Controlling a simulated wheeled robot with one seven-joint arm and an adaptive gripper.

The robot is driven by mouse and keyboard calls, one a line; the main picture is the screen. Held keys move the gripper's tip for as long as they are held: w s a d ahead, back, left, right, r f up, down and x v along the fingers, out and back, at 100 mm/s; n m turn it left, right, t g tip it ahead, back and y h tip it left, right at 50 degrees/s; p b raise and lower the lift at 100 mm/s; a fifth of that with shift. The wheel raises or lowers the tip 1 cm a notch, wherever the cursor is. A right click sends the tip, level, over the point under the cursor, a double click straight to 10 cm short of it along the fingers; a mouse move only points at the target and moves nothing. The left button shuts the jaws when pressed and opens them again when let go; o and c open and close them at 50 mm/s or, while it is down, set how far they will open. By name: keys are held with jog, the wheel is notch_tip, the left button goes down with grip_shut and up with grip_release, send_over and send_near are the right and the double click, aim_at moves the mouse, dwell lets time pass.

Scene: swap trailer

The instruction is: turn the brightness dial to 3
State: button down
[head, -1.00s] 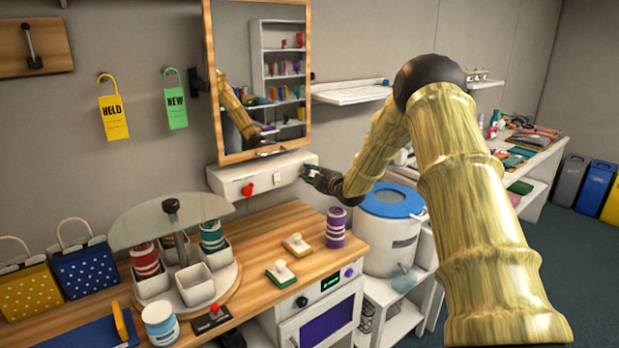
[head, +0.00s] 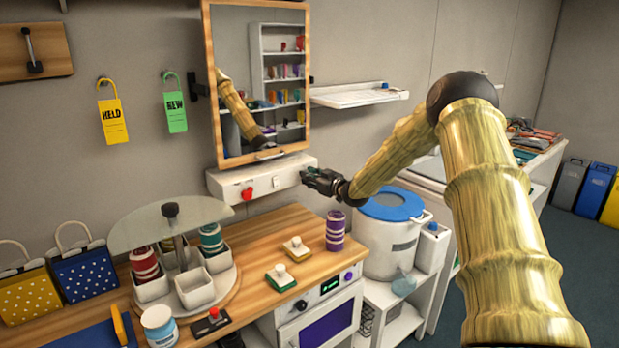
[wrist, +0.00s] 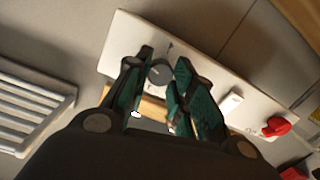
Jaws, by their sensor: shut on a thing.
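A white control box (head: 225,186) is fixed under the mirror. In the wrist view, a round grey dial (wrist: 160,73) sits on its panel (wrist: 124,48), with small dark marks around it. My gripper (wrist: 164,58) has its green-padded fingers on either side of this dial and is shut on it. In the head view my gripper (head: 304,177) is at the right end of the box and hides the dial. The numbers on the scale are too small to read.
The same box bears a red knob (head: 247,193) and a white switch (head: 276,182). A wood-framed mirror (head: 209,70) hangs just above. Below are a counter with a purple-striped cup (head: 335,231) and a blue-lidded bucket (head: 391,204). A slatted white shelf (wrist: 40,102) is nearby.

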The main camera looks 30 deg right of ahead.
jog(key=shift+d+f+m, duration=0.15)
jog(key=shift+m, duration=0.95)
jog(key=shift+s+f, duration=0.1)
jog(key=c, duration=1.2)
grip_release()
jog(key=s, duration=0.4)
jog(key=s+d, duration=0.1)
jog(key=s, duration=0.2)
jog(key=s+r, duration=0.1)
jog(key=s, duration=0.3)
jog(key=shift+s+d, duration=0.3)
jog(key=shift+s, duration=0.05)
